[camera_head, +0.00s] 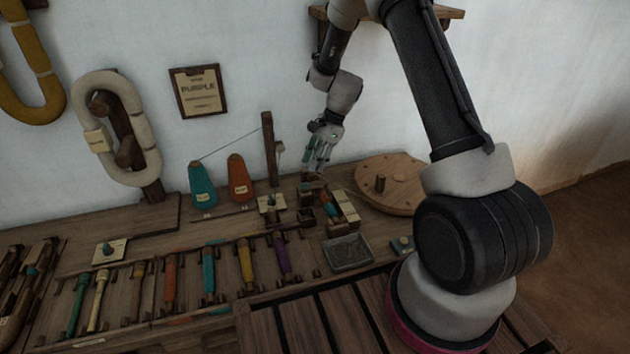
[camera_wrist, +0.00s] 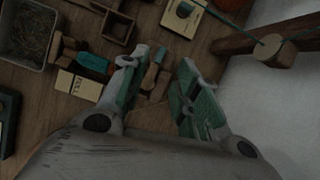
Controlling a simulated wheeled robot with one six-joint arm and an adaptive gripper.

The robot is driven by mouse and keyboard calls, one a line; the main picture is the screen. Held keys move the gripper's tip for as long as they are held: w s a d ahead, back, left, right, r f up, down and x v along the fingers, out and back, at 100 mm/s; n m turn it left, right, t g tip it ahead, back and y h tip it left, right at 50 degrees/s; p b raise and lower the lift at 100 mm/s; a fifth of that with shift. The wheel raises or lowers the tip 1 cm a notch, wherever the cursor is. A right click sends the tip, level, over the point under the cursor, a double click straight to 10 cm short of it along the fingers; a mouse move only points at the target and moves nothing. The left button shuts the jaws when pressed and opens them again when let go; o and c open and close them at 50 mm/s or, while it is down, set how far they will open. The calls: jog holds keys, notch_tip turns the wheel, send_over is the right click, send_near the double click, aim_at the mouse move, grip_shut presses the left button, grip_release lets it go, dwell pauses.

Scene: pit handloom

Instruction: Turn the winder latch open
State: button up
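The winder (camera_head: 328,208) is a small wooden device on the bench, with a teal bobbin in it and pale blocks beside it. In the wrist view, its teal bobbin (camera_wrist: 92,64) lies left of my fingers, by a pale block marked "FULL" (camera_wrist: 78,86). A small brown wooden piece (camera_wrist: 154,72), which looks like the winder latch, shows between my fingertips. My gripper (camera_wrist: 158,66) is open around it in that view; I cannot tell if either finger touches it. In the head view, my gripper (camera_head: 317,165) points down just above the winder's back end.
A grey tray (camera_head: 348,252) lies in front of the winder. A round wooden disc with a peg (camera_head: 395,180) is to the right. A wooden post (camera_head: 269,150) and teal and orange cones (camera_head: 202,186) stand to the left. Several coloured bobbins (camera_head: 208,275) lie in a front rack.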

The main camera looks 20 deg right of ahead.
aim_at(304, 184)
jog(key=shift+m, duration=0.7)
jog(key=x, duration=0.8)
grip_shut()
